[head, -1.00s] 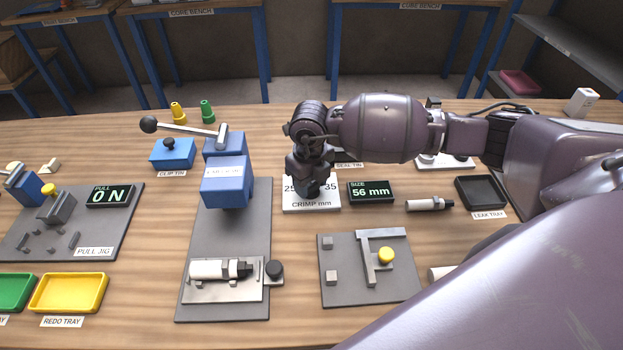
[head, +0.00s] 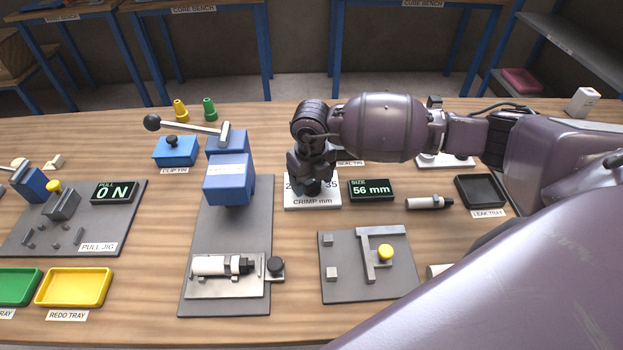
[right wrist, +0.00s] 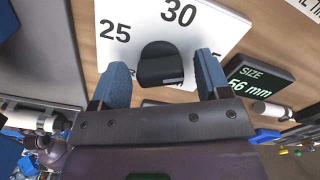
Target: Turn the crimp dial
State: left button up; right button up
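The crimp dial's black knob (right wrist: 160,65) shows in the right wrist view on a white plate (right wrist: 140,15) marked 25, 30 and a partly hidden 35. My right gripper (right wrist: 163,62) is open, with one blue fingertip on each side of the knob. A gap shows between the knob and each finger. In the head view my right gripper (head: 312,180) is over the CRIMP mm plate (head: 314,204) and hides the knob and most of the scale. Where the knob points is unclear. My left gripper is out of view.
The SIZE display (head: 371,190) reading 56 mm stands just right of the dial plate. The blue crimp press (head: 228,178) stands to the left. A grey fixture (head: 340,290) with a yellow knob lies in front. Bare wood shows between them.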

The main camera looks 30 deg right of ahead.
aim_at(311, 181)
notch_tip(311, 181, up, 11)
dwell(0.8)
jog(key=shift+f, duration=0.15)
dwell(0.3)
